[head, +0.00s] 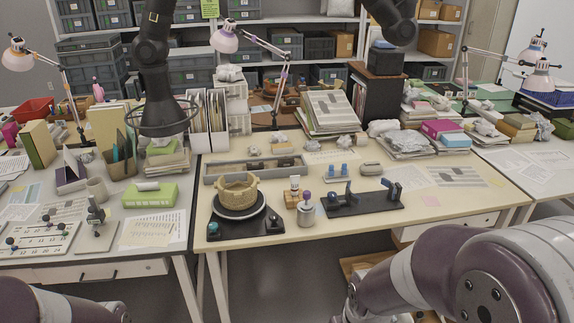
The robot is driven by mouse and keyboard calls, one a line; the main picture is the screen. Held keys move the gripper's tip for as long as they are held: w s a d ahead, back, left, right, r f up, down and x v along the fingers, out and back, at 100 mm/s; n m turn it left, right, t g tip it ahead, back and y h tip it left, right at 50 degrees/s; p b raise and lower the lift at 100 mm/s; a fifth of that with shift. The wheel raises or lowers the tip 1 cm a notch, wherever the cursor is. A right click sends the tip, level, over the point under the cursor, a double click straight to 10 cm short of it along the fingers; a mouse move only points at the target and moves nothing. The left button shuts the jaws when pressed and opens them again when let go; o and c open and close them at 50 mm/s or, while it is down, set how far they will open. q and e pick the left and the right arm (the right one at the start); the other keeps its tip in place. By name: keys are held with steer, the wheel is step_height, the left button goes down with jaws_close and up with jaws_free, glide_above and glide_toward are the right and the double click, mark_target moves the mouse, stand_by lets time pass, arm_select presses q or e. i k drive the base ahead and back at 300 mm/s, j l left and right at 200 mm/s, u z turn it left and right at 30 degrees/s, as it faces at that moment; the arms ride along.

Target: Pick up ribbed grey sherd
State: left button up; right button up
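A long grey tray (212,180) lies on the middle table, with a few small brownish and dark pieces in it. I cannot make out ribs on any of them, so I cannot tell which piece is the ribbed grey sherd. A small grey rounded object (371,168) lies on the table right of the tray; its kind is unclear. A tan, broken-rimmed pot (237,187) stands on a dark round turntable (239,211) in front of the tray. My purple and white arms show at the bottom left and bottom right corners. Neither gripper is in view.
Paper stacks and a file holder (208,123) line the back. A dark arm with a ring (162,118) hangs at left.

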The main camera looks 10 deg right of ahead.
mark_target(285, 161)
steer(key=z, duration=0.3)
steer(key=i+z, duration=0.45)
steer(key=i+j+z, duration=0.2)
steer(key=z, duration=0.2)
steer(key=i+j+z, duration=0.25)
steer(key=z, duration=0.2)
steer(key=i+j, duration=0.5)
steer(key=i+j+z, duration=0.1)
steer(key=i+j, duration=0.35)
steer(key=j, duration=0.2)
